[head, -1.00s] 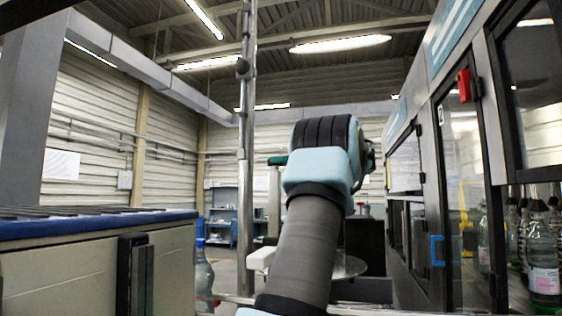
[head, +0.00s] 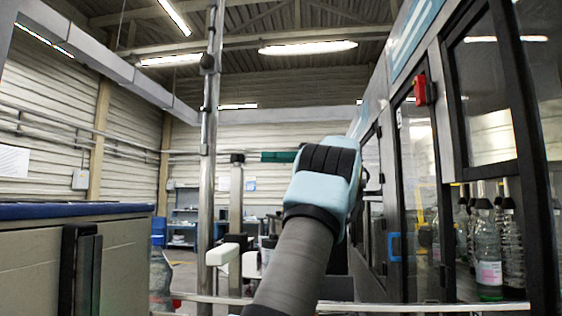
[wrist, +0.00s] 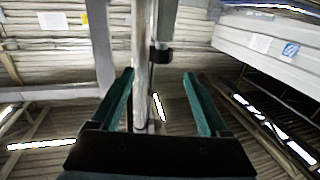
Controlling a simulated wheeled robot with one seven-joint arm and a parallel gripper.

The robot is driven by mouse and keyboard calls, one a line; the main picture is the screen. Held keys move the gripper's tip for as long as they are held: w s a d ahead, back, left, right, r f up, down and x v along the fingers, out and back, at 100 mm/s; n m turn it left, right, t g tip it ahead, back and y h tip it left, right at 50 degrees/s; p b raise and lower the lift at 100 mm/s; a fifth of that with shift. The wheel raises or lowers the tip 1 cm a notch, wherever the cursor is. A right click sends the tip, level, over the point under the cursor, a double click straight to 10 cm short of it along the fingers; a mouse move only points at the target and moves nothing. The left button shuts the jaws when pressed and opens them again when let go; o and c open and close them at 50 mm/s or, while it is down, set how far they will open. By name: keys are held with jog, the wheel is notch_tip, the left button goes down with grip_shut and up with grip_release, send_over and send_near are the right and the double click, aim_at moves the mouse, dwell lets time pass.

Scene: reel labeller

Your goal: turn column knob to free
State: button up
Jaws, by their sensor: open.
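A tall bright metal column (head: 212,130) stands left of my arm in the head view. A dark knob or clamp (head: 207,63) sits high on it; its setting cannot be read. In the wrist view the column (wrist: 141,40) runs up between my fingers in the picture, with a black clamp-like piece (wrist: 160,54) on its right side. My gripper (wrist: 159,73) is open with two teal fingers and nothing held. In the head view my gripper (head: 278,156) shows partly behind my wrist, right of the column and lower than the knob. I see no contact.
A shorter post (head: 236,195) with a dark top and a white block (head: 222,254) stand near the column. A glass-doored machine (head: 420,200) with bottles (head: 488,250) lines the right. A blue-topped cabinet (head: 75,210) stands left. A low metal rail (head: 400,308) crosses in front.

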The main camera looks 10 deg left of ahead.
jog(key=v, duration=0.3)
jog(key=shift+d, duration=0.1)
jog(key=shift+s, duration=0.1)
dwell(0.5)
